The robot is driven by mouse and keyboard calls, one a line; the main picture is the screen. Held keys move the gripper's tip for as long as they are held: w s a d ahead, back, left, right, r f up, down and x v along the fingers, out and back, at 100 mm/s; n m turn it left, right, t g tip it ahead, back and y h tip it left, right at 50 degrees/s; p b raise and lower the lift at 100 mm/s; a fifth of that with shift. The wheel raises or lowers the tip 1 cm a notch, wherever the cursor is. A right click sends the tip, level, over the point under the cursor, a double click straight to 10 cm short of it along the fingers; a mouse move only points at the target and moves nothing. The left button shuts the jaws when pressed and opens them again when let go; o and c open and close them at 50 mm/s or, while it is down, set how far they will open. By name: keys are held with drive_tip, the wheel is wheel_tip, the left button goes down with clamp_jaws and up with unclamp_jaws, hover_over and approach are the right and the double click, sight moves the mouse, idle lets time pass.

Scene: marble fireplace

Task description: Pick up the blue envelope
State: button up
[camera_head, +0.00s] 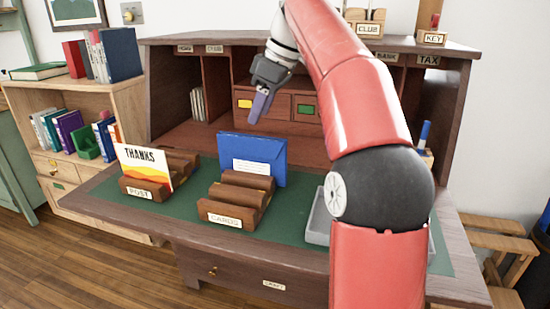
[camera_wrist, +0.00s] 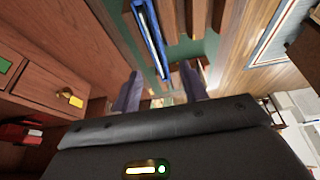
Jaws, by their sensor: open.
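The blue envelope (camera_head: 254,158) stands upright in the rear slot of the wooden holder (camera_head: 236,209) labelled CARDS, on the green desk top. In the wrist view the envelope (camera_wrist: 151,38) shows edge-on, ahead of my gripper and between the lines of its fingers. My gripper (camera_head: 261,106) is above and behind the envelope in the head view, pointing down, apart from it. In the wrist view my gripper (camera_wrist: 160,92) has its two fingers spread with nothing between them.
A THANKS card (camera_head: 143,165) stands in the wooden POST holder (camera_head: 150,193) to the left. A grey tray (camera_head: 318,222) lies to the right, partly hidden by my arm. Desk drawers (camera_head: 260,105) and compartments rise behind. Green desk surface is clear between the holders.

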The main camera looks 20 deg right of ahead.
drive_tip(key=b, duration=0.1)
hover_over(254, 166)
drive_tip(key=shift+w+d+f, duration=0.1)
drive_tip(key=shift+w+f, duration=0.05)
drive_tip(key=shift+f, duration=1.7)
drive_tip(key=shift+w+f, duration=0.1)
drive_tip(key=shift+f, duration=1.7)
drive_tip(key=shift+f, duration=0.15)
drive_tip(key=shift+c, duration=0.2)
clamp_jaws()
